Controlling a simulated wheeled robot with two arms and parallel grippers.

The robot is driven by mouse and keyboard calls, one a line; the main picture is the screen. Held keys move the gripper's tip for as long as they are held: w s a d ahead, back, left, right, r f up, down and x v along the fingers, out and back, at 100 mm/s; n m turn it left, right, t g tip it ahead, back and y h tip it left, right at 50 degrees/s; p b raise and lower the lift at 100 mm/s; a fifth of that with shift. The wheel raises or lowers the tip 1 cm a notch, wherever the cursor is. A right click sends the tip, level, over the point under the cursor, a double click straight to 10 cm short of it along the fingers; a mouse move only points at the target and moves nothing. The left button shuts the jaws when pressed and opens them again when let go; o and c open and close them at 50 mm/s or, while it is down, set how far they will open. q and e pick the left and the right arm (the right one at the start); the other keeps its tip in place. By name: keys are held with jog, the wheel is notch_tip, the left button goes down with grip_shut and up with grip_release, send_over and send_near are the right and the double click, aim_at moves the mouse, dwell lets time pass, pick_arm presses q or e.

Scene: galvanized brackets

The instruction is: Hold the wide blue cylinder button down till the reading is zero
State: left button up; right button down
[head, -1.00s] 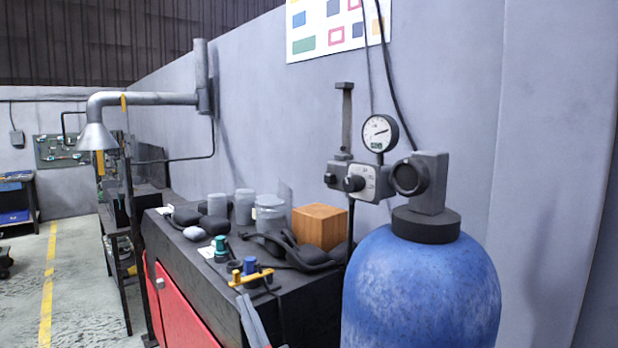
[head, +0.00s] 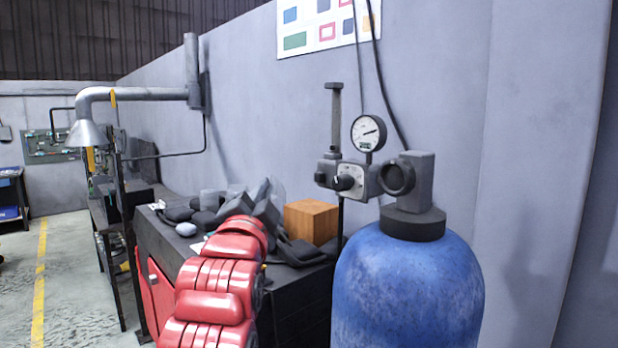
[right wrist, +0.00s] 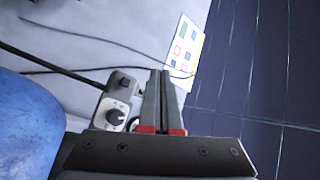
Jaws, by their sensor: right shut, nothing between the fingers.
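The small blue cylinder button does not show now; my red right arm covers that part of the bench. My right gripper (head: 262,192) is over the bench, left of the wooden block, shut and empty. In the right wrist view its two fingers (right wrist: 161,75) lie side by side, pointing toward the wall. The round gauge (head: 368,133) stands above the grey valve block (head: 345,180). Its needle points right and slightly up; its small green display is too small to read. My left gripper is not in view.
A large blue tank (head: 408,285) with a dark valve (head: 410,180) stands right of the bench. A wooden block (head: 311,221) and several dark, rounded items sit on the black bench top (head: 290,275). A chart (head: 325,22) hangs on the wall.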

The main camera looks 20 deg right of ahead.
aim_at(320, 177)
dwell(0.3)
jog(key=w+d, duration=0.3)
jog(key=d, duration=0.5)
jog(key=shift+d+b, duration=0.15)
jog(key=shift+b, duration=0.3)
dwell(1.7)
jog(key=shift+w+d+b, duration=0.2)
jog(key=shift+d+b, duration=0.25)
jog(key=shift+b, duration=0.15)
